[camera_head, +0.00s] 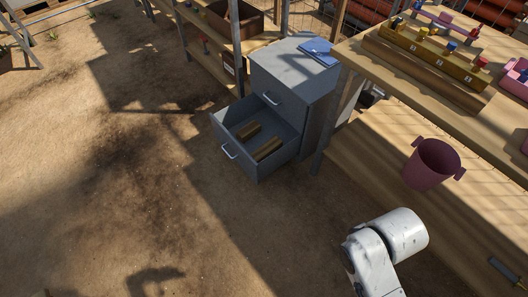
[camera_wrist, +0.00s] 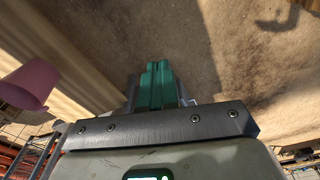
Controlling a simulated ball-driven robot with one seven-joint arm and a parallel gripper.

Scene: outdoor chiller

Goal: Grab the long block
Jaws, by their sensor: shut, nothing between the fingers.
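Two brown wooden blocks lie in the open lower drawer (camera_head: 228,134) of a grey cabinet in the head view. One block (camera_head: 248,131) is toward the back left and the other block (camera_head: 268,149) is toward the front right. They look close in length, and I cannot tell surely which is longer. My gripper (camera_wrist: 158,66) shows in the wrist view with its green fingers shut together and nothing between them. It is over bare ground, away from the drawer. The head view shows only part of my white arm, not the gripper.
The cabinet's (camera_head: 292,75) upper drawer is closed, and a blue clipboard (camera_head: 320,51) lies on top. A wooden workbench at right holds a rack (camera_head: 428,55). A pink bucket (camera_head: 432,165) stands on its lower shelf. Open dirt ground lies left of the drawer.

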